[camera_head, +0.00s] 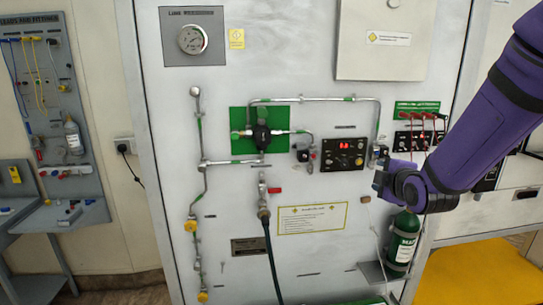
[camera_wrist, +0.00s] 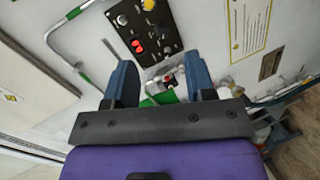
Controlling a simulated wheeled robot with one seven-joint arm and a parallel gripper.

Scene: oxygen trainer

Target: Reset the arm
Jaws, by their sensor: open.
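My purple arm comes in from the right in the head view, and my gripper (camera_head: 380,178) is in front of the white panel, right of the black control box. In the wrist view my gripper (camera_wrist: 162,85) has its two blue-grey fingers apart with nothing held between them. A small valve or fitting with a red part (camera_wrist: 172,84) shows beyond the gap between the fingers. I cannot tell how far it is from the fingertips.
The white panel (camera_head: 330,255) carries a control box (camera_head: 344,154) with a red display, a green plate with pipes (camera_head: 243,118), a gauge (camera_head: 192,40) and red-handled switches (camera_head: 420,137). A green cylinder (camera_head: 403,240) stands below my arm. A yellow surface (camera_head: 480,275) lies lower right.

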